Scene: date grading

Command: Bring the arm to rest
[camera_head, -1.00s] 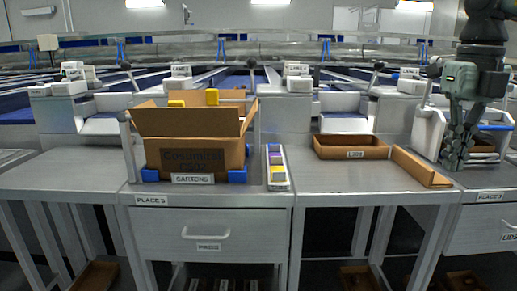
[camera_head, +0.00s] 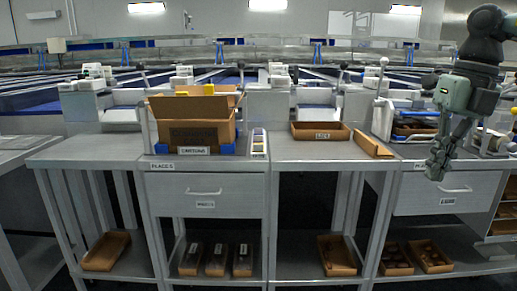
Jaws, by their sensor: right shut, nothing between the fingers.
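My right gripper (camera_head: 438,163) hangs from my right arm (camera_head: 480,60) at the right side of the head view. Its fingers point down and are closed together with nothing between them. It shows in front of the right-hand worktop edge, to the right of the leaning brown piece, and appears clear of the things around it. My left arm and gripper are not in view.
An open cardboard carton (camera_head: 190,135) stands on the left worktop, beside a narrow strip of coloured items (camera_head: 259,143). A shallow brown tray (camera_head: 320,132) and a brown piece (camera_head: 373,145) lie to its right. Lower shelves hold brown trays (camera_head: 337,270).

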